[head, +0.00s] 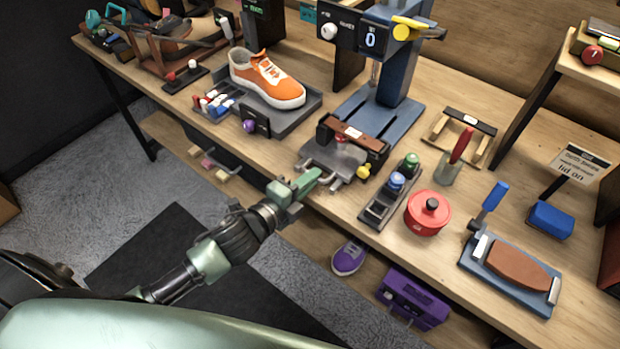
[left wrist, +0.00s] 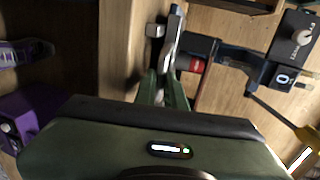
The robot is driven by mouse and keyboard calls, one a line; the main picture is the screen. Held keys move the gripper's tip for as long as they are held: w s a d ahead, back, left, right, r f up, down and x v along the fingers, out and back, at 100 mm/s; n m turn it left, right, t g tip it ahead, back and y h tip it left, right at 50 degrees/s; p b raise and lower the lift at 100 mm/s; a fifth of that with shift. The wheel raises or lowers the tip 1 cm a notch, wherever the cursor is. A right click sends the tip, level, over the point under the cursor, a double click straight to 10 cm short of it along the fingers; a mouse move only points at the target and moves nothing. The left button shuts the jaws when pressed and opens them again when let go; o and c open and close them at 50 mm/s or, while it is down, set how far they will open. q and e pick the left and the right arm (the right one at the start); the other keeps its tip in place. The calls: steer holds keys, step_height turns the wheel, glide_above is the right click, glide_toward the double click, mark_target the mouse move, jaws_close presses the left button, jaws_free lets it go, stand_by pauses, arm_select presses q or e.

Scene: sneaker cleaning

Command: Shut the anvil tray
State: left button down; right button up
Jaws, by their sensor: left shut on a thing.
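The anvil tray (head: 333,158) is a grey metal tray at the front edge of the bench, in the middle of the head view. It sticks out in front of the blue press (head: 378,108), with a bar handle (head: 330,181) on its front. My left gripper (head: 314,177) reaches in from the lower left and is shut on the tray's handle. The left wrist view shows the green fingers (left wrist: 165,88) close together at the metal handle. The fingers hide part of the grip. My right gripper is not in view.
An orange sneaker (head: 268,80) sits on a dark tray to the left. A brown-topped block (head: 352,134) stands at the tray's back. To the right are a narrow rack (head: 377,208) with capped jars and a red pot (head: 428,212). A purple shoe (head: 349,257) lies below.

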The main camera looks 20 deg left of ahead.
mark_target(323, 167)
arm_select(q)
steer(key=x, duration=0.4)
steer(key=shift+w+r, duration=0.15)
steer(key=shift+r, duration=0.15)
steer(key=c, duration=1.8)
jaws_free()
steer(key=shift+r, duration=0.1)
steer(key=v, duration=0.8)
steer(key=shift+b, duration=0.35)
